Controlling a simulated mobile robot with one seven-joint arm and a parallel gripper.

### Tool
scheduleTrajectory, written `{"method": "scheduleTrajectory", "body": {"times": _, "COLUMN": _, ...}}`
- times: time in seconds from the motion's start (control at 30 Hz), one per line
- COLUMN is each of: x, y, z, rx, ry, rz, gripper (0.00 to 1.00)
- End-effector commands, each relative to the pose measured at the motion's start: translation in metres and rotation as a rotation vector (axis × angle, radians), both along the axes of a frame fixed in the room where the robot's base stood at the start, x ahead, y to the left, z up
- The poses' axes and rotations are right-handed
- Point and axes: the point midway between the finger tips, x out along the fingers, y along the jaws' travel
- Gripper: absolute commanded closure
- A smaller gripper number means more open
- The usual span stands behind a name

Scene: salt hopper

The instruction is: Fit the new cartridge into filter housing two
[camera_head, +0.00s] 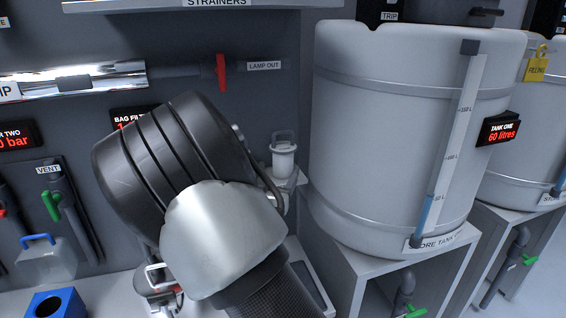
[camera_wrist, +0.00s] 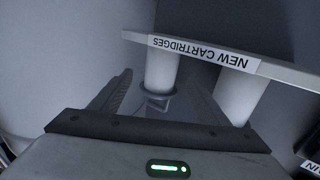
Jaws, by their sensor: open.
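In the wrist view a white shelf edge labelled NEW CARTRIDGES (camera_wrist: 280,70) appears upside down. A white cartridge (camera_wrist: 162,72) with a grey ring at its end shows between the fingers of my gripper (camera_wrist: 157,82), which is open. I cannot tell whether the fingers touch it. A second white cylinder (camera_wrist: 237,95) shows to the right. In the head view a white cartridge with a loop handle (camera_head: 284,160) stands upright on a small shelf (camera_head: 293,182), just right of my arm. My arm hides my gripper there. Filter housing two is not clearly seen; a cut-off display (camera_head: 15,137) reads "TWO".
A large white tank (camera_head: 385,140) stands close on the right on a grey stand (camera_head: 350,262). A red-handled valve (camera_head: 221,71) is on the wall above. A green-handled vent valve (camera_head: 52,205), a clear jug (camera_head: 45,262) and a blue box (camera_head: 55,303) are at left.

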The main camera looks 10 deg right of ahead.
Motion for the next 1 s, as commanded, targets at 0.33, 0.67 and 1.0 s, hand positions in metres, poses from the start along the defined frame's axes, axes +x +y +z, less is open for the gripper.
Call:
{"method": "scheduleTrajectory", "body": {"times": 0.33, "x": 0.041, "y": -0.018, "z": 0.002, "rx": -0.002, "ry": -0.001, "rz": -0.001, "gripper": 0.31}}
{"method": "scheduleTrajectory", "body": {"times": 0.67, "x": 0.048, "y": -0.020, "z": 0.002, "rx": -0.001, "ry": 0.000, "rz": 0.000, "gripper": 0.32}}
{"method": "scheduleTrajectory", "body": {"times": 1.0, "x": 0.048, "y": -0.020, "z": 0.003, "rx": -0.001, "ry": -0.002, "rz": 0.000, "gripper": 0.81}}
